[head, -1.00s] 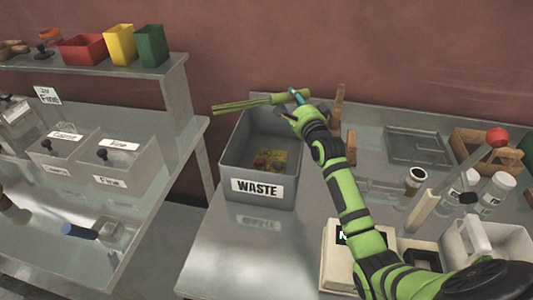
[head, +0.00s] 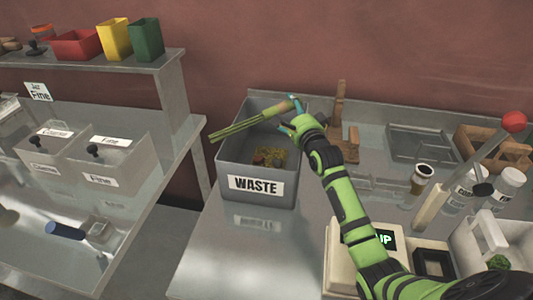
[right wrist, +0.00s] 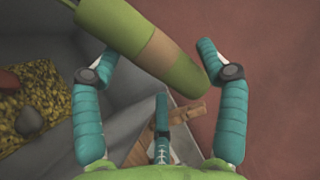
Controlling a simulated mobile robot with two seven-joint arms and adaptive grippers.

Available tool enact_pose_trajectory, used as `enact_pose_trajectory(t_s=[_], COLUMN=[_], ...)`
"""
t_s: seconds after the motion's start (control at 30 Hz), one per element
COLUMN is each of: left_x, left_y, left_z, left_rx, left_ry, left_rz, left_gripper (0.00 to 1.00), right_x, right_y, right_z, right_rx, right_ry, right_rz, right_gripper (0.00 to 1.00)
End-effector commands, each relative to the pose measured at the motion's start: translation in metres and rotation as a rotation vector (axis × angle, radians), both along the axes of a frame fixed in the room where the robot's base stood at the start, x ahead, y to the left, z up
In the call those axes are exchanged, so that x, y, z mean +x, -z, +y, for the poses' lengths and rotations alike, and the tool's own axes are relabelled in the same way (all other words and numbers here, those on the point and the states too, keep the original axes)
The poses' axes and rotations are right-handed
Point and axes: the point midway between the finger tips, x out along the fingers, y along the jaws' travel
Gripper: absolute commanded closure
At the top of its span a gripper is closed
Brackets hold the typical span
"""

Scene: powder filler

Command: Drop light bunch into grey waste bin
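The light green bunch (head: 250,122), with thin stems at its left end and a tan band near its thick end, is above the grey waste bin (head: 257,186). It slants down to the left over the bin's left rim. My right gripper (head: 289,115) is at the bunch's thick end, over the back right of the bin. In the right wrist view the fingers (right wrist: 157,58) are spread wide with the bunch (right wrist: 150,40) between their tips, and gaps show beside it. I cannot tell whether a finger still touches it. My left gripper is not in view.
Yellowish scraps and a reddish piece (head: 258,160) lie in the bin. A wooden stand (head: 340,115) is behind my right arm. A scale (head: 345,262), jars (head: 420,180) and a tray (head: 418,143) are to the right. The counter left of the bin's front is clear.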

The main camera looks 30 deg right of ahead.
Motion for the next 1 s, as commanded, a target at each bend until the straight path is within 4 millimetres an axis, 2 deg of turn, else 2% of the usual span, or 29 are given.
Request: enact_pose_trajectory(t_s=[0.1,0.2,0.33,0.8,1.0], left_x=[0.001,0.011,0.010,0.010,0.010], left_y=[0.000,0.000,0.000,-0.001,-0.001], left_z=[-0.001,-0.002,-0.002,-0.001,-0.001], left_rx=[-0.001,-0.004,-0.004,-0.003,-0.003], left_ry=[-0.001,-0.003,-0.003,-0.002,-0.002], left_rz=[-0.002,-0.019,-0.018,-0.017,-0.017], left_gripper=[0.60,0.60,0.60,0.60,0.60], right_x=[0.000,-0.001,-0.011,-0.099,-0.117], right_y=[0.000,0.000,0.001,0.001,0.000], right_z=[0.000,0.000,0.002,0.012,0.015], right_rx=[0.000,0.000,0.001,0.000,0.002], right_ry=[0.000,0.000,-0.001,0.000,0.000], right_rz=[0.000,0.000,0.001,0.000,-0.001], right_gripper=[0.26,0.26,0.26,0.26,0.26])
